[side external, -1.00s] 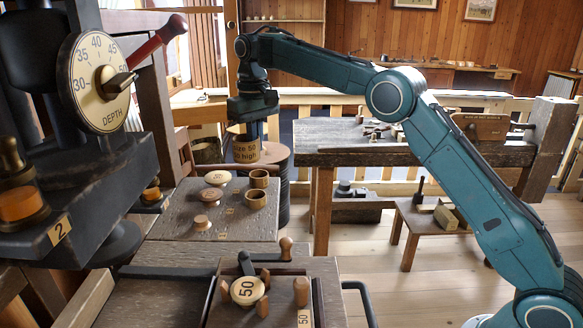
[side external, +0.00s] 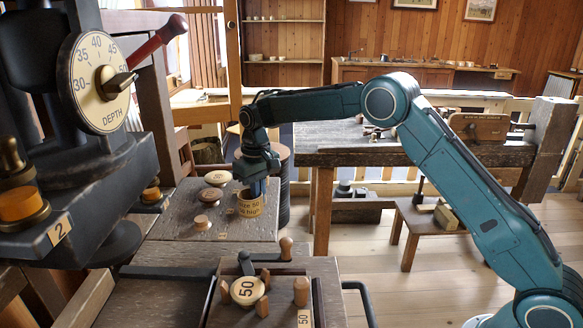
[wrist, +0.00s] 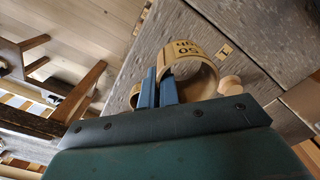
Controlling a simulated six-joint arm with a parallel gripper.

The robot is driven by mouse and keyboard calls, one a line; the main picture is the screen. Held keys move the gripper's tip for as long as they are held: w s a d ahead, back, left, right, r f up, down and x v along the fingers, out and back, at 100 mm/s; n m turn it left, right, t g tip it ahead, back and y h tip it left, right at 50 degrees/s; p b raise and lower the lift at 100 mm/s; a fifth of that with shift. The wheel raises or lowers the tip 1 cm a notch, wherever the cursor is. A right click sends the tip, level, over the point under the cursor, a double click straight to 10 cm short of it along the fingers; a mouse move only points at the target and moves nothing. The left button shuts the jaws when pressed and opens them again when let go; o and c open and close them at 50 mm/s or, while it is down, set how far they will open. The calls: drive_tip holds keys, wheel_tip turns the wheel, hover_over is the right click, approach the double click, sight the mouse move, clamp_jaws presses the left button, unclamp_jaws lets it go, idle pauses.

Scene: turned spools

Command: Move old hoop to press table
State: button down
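A light wooden hoop (side external: 250,206) with dark lettering including "50" is at my gripper (side external: 257,188), low over the right part of the dark wooden bench top (side external: 190,233). In the wrist view the hoop (wrist: 188,62) stands against the two blue fingers of my gripper (wrist: 159,88), which are close together with its wall apparently between them. I cannot tell whether the hoop touches the bench. A smaller hoop (wrist: 135,96) shows beside the fingers in the wrist view. I cannot tell which hoop is the old one.
Small turned spools (side external: 217,178) (side external: 202,221) stand on the bench left of the hoop. A press with a depth dial (side external: 100,83) and a plate marked 2 (side external: 60,230) is at left.

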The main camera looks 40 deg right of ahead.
sight(260, 208)
drive_tip(key=shift+f, duration=2.2)
drive_tip(key=shift+f, duration=0.1)
drive_tip(key=c, duration=1.6)
unclamp_jaws()
drive_tip(key=shift+c, duration=0.2)
wheel_tip(260, 208, up, 11)
drive_tip(key=shift+r, duration=0.65)
